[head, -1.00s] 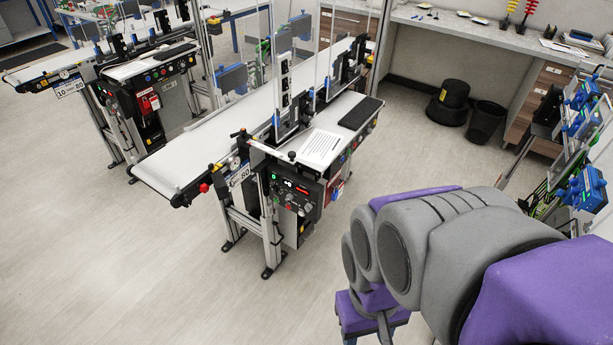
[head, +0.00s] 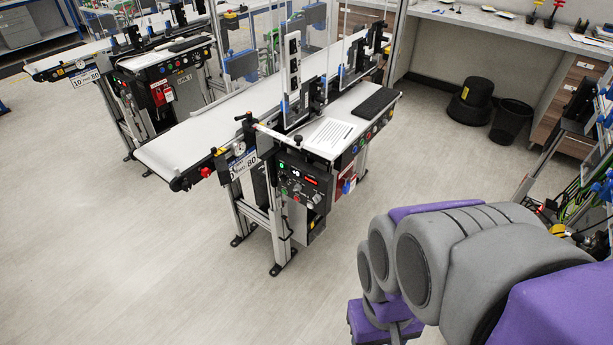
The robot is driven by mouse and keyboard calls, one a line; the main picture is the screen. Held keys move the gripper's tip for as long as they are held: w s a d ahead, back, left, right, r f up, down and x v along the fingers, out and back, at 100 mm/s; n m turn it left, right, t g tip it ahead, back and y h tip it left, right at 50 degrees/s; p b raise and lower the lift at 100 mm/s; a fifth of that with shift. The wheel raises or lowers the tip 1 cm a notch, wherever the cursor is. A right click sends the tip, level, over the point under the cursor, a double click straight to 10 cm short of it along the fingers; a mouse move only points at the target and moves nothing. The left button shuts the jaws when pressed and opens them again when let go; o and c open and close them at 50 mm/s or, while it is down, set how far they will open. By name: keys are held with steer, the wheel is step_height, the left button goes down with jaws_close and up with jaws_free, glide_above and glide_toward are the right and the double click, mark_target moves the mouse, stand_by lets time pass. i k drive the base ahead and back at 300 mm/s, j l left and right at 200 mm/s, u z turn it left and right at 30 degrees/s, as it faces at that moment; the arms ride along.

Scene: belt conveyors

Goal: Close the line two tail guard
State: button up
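The nearer belt conveyor (head: 185,150) runs from its low end at left toward the back right. A sign (head: 243,163) ending in 80 and a round gauge hang near that end. Clear panels in an upright frame (head: 293,65) stand over its belt farther back. A second conveyor (head: 75,62) stands behind at left. I cannot tell which is line two or pick out a tail guard for certain. My grey and purple arm fills the lower right, well short of the conveyors. My gripper's fingers do not show.
A black bin (head: 511,122) and a dark rounded stool-like object (head: 471,101) stand by the back bench (head: 500,28). The floor at left and front is clear.

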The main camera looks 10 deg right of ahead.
mark_target(223, 170)
steer(key=i+l+u, duration=0.25)
steer(key=u, duration=0.15)
steer(key=i+l+u, duration=0.2)
steer(key=u, duration=0.15)
steer(key=i+l+u, duration=0.15)
steer(key=l+u, duration=0.25)
steer(key=i+l+u, duration=0.1)
steer(key=l+u, duration=0.25)
steer(key=l, duration=0.15)
steer(key=j, duration=0.45)
steer(key=i+j, duration=0.15)
steer(key=j, duration=0.25)
steer(key=z, duration=0.05)
